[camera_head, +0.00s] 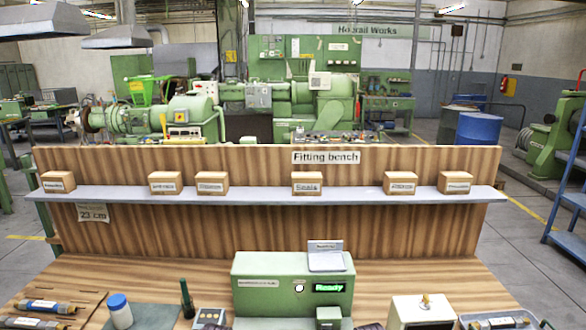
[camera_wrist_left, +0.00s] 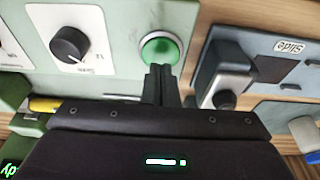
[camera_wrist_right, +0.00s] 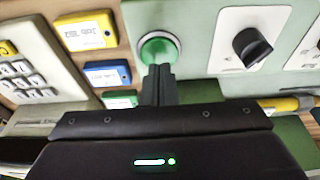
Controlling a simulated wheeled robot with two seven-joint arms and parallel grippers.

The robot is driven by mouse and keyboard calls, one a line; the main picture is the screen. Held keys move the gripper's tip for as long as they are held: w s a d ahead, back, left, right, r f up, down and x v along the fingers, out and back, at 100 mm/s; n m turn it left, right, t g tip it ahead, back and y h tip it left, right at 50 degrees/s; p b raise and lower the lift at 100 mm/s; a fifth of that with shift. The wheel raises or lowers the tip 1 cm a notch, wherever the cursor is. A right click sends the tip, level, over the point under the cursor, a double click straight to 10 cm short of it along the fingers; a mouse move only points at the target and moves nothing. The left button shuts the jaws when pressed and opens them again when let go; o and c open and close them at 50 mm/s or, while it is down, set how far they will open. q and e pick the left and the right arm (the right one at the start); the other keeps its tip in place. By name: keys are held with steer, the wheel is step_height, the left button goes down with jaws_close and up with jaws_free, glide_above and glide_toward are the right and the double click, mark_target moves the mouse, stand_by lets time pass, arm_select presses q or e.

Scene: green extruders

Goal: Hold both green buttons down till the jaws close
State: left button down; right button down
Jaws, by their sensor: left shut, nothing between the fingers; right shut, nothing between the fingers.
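A green press-like machine (camera_head: 292,285) stands on the bench in the head view, its lit display (camera_head: 328,288) reading "Ready". One green button (camera_wrist_left: 160,48) in a pale ring shows in the left wrist view. The shut, empty tips of my left gripper (camera_wrist_left: 160,75) are right beside its lower edge in the picture. The other green button (camera_wrist_right: 160,49) shows in the right wrist view. The shut, empty tips of my right gripper (camera_wrist_right: 159,73) overlap its lower edge. I cannot tell whether either gripper touches its button. The machine's jaws are not clearly visible.
A black knob (camera_wrist_left: 70,44) sits beside the left button and another knob (camera_wrist_right: 252,46) beside the right one. A grey box labelled "Slide" (camera_wrist_left: 280,70) is near the left gripper. Coloured labelled blocks (camera_wrist_right: 108,74) and a keypad (camera_wrist_right: 30,80) lie left of the right gripper.

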arm_select(q)
steer(key=shift+x, duration=0.8)
steer(key=shift+s+f, duration=0.25)
steer(key=shift+s, duration=0.05)
stand_by(1.1)
steer(key=shift+f, duration=0.1)
arm_select(e)
steer(key=shift+x, duration=0.8)
arm_select(q)
steer(key=shift+s, duration=0.1)
arm_select(e)
steer(key=shift+s+f, duration=0.3)
steer(key=shift+s, duration=0.05)
stand_by(1.2)
steer(key=w+v, duration=0.2)
steer(key=v, duration=0.6)
steer(key=shift+r, duration=0.25)
arm_select(q)
steer(key=w+v, duration=0.2)
steer(key=v, duration=0.6)
steer(key=shift+w+r, duration=0.15)
steer(key=shift+r, duration=0.15)
arm_select(e)
steer(key=shift+w, duration=0.1)
